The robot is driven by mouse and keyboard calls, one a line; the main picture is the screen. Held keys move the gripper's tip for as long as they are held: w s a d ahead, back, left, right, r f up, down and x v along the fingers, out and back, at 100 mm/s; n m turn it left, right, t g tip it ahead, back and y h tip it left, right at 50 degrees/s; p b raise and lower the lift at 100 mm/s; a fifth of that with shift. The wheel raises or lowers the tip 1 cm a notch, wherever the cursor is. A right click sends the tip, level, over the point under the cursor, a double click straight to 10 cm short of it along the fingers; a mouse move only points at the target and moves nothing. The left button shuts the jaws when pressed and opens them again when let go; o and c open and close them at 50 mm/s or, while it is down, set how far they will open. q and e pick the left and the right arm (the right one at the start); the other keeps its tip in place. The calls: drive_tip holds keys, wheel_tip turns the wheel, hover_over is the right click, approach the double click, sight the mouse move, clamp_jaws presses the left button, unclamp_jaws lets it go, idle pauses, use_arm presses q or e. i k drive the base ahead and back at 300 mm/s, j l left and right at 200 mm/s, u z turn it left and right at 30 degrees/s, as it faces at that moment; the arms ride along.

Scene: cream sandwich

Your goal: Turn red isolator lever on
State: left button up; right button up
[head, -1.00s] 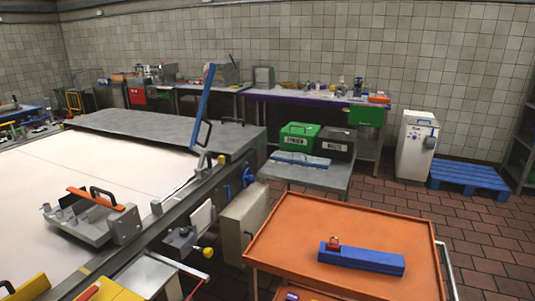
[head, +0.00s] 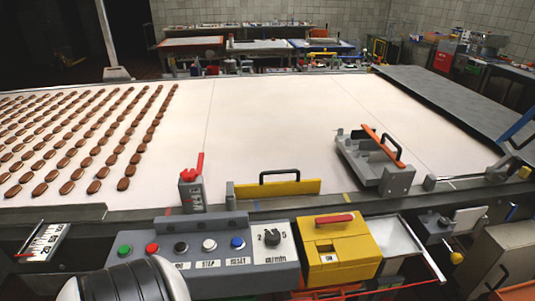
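A red lever (head: 199,166) stands up from a small dark grey box (head: 192,194) at the near edge of the conveyor, left of centre. A second red bar handle (head: 334,218) lies flat across the top of a yellow box (head: 341,248) to the right of the control panel. The frames do not make clear which of the two is the isolator lever. A white label sits on the yellow box's front, too small to read surely. A rounded grey part at the bottom left looks like my own arm. Neither of my grippers is in view.
A grey control panel (head: 262,264) with several coloured buttons and a dial sits below the belt edge. A yellow plate with a black handle (head: 277,188) stands behind it. Rows of brown biscuits lie on the white belt (head: 270,130). A metal fixture (head: 376,165) stands right.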

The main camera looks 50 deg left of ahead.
sight(320, 221)
drive_tip(key=u, duration=1.1)
